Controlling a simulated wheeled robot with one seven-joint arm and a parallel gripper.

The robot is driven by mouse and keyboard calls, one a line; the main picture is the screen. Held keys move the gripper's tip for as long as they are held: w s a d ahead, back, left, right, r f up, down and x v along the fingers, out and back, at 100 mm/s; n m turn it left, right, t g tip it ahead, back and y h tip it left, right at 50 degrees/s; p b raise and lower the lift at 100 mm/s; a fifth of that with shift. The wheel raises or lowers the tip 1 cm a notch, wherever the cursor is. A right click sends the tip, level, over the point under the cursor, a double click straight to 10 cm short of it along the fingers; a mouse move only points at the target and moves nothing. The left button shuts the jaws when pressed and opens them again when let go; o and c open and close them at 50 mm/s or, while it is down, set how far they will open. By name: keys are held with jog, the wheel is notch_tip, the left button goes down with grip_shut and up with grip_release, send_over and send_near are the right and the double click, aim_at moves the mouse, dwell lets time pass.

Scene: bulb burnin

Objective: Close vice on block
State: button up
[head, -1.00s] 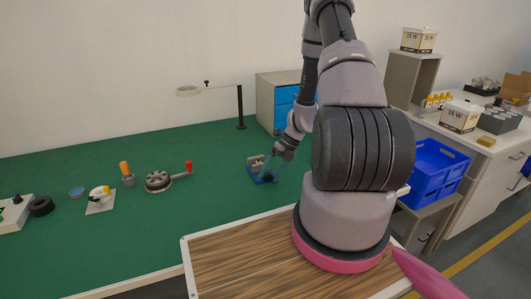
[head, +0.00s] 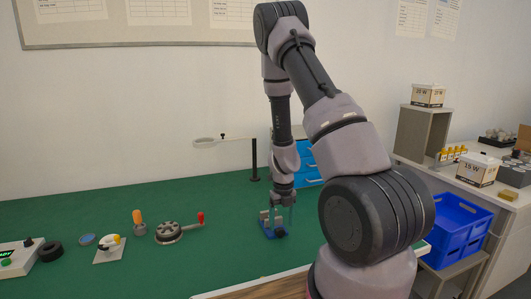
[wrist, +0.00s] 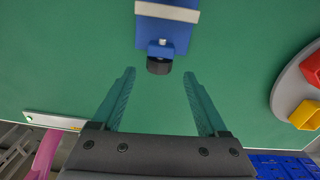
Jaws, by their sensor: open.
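The blue vice (head: 267,228) stands on the green bench top, with grey jaws on top. In the wrist view its blue body (wrist: 178,38) is at the top centre, with a pale jaw bar across it and a black round knob (wrist: 158,67) at its near end. I cannot make out a separate block between the jaws. My gripper (wrist: 159,75) is open, with one finger to each side of the knob's line and green bench showing between them. In the head view my gripper (head: 284,202) points down just above and behind the vice; its fingers are hard to see there.
A magnifier lamp (head: 254,160) and blue drawers (head: 306,160) stand behind. In the wrist view, a grey round tray (wrist: 287,80) with red and yellow bins is at the right.

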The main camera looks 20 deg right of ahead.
notch_tip(320, 180, up, 9)
notch_tip(320, 180, up, 17)
jog(key=n+t+y, duration=0.2)
jog(key=n+t, duration=0.1)
jog(key=n, duration=0.9)
send_over(280, 229)
jog(key=s+a, duration=0.2)
jog(key=a, duration=0.4)
jog(key=shift+a+r+n+y, duration=0.15)
jog(key=shift+r+n+y, duration=0.15)
jog(key=shift+r+n, duration=0.25)
